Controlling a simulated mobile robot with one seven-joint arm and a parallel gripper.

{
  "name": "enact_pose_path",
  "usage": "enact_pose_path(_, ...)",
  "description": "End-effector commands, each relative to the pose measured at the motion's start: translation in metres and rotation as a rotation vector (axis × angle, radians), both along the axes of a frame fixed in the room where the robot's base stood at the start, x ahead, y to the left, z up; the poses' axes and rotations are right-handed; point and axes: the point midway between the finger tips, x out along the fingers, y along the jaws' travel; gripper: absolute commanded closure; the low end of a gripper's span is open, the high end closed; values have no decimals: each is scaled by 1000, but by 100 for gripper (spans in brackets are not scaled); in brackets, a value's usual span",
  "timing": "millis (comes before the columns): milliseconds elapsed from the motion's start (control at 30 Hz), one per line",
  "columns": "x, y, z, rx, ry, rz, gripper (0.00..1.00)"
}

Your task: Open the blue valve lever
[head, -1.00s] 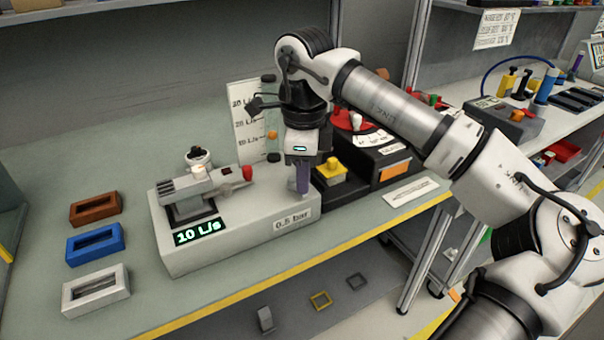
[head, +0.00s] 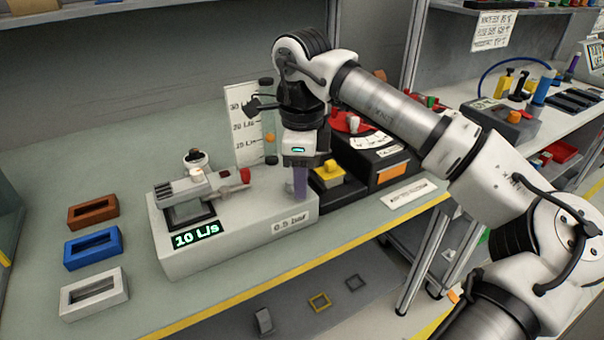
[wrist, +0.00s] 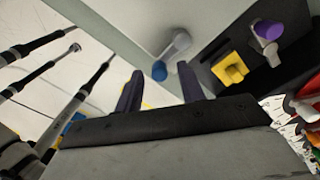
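The valve lever shows in the wrist view as a pale grey lever (wrist: 178,45) with a blue tip (wrist: 160,70). It stands at the grey module (head: 240,230). In the head view my gripper (head: 300,190) points down over the module's right end, and the lever is hidden there. In the wrist view my gripper (wrist: 160,72) is open, with its two dark purple fingers apart. The blue tip appears between the fingertips in the picture. I cannot tell whether either finger touches it.
A yellow knob (head: 327,172) on a black block stands right of my gripper. Brown, blue (head: 94,247) and white frames lie at the left. A marked scale panel (head: 243,120) stands behind.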

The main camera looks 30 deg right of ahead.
Motion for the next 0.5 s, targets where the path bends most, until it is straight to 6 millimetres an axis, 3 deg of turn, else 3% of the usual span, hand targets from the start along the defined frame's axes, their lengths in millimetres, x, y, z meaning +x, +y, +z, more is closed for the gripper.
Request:
enact_pose_path(267, 0, 0, 40, -1, -2, 1, 61)
enact_pose_path(500, 0, 0, 90, -1, -1, 0, 61)
